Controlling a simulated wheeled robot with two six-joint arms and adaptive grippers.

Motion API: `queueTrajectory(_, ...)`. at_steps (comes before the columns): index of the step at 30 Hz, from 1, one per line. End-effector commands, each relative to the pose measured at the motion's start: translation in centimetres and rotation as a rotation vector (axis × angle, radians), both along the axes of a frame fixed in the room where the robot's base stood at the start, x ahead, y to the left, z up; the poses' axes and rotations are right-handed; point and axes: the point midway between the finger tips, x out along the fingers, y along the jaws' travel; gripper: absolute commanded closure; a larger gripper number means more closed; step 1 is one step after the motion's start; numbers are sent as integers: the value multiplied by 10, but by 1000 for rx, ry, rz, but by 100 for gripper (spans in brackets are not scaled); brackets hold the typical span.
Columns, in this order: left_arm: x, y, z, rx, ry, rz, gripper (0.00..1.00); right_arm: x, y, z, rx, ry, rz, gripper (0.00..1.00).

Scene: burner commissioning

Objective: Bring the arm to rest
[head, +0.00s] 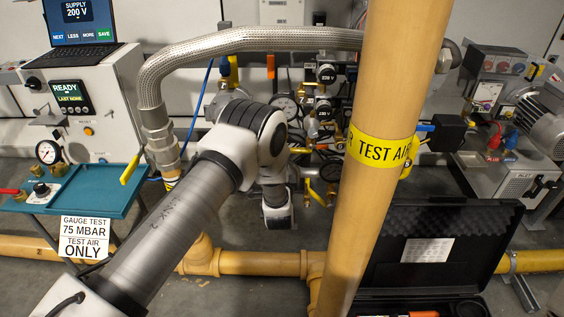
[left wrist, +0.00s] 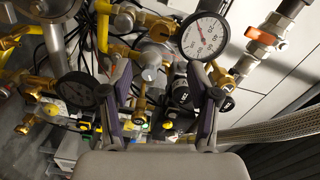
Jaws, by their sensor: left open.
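My left arm (head: 175,225) comes in from the lower left of the head view and bends at a joint in front of the pipe and valve assembly. Its gripper is hidden behind the arm and the yellow pipe in that view. In the left wrist view my left gripper (left wrist: 160,75) is open, its two fingers apart. Brass fittings (left wrist: 142,98) show between the fingers, behind them; I see nothing held. A white dial gauge (left wrist: 203,36) is beyond the right finger. My right gripper is not in view.
A thick yellow pipe (head: 378,110) marked TEST AIR stands close in front. A braided hose (head: 245,40) arches above my arm. A teal tray (head: 92,190) is at left, an open black case (head: 425,218) at lower right. A motor unit (head: 545,115) stands at far right.

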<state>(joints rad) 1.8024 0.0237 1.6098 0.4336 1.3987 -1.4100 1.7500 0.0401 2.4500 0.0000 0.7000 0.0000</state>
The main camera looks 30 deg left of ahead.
Motion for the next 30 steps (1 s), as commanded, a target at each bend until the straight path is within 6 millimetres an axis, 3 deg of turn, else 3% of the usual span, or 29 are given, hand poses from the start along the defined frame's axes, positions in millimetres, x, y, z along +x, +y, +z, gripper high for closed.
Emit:
queueTrajectory(12, 0, 0, -2, 0, 2, 0, 39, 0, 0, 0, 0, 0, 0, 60)
queueTrajectory(14, -4, 1, -8, -1, 17, 2, 39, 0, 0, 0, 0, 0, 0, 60)
queueTrajectory(17, -29, -1, -35, -3, 105, -12, 39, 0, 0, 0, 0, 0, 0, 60)
queueTrajectory(20, -73, -11, -80, -69, 269, -56, 39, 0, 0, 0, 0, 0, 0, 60)
queueTrajectory(24, -158, -32, -141, -316, 515, -75, 39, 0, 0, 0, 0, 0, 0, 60)
queueTrajectory(27, -227, -48, -171, -526, 680, -28, 39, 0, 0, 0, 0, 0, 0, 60)
queueTrajectory(30, -296, -63, -188, -729, 828, 71, 39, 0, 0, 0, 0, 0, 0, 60)
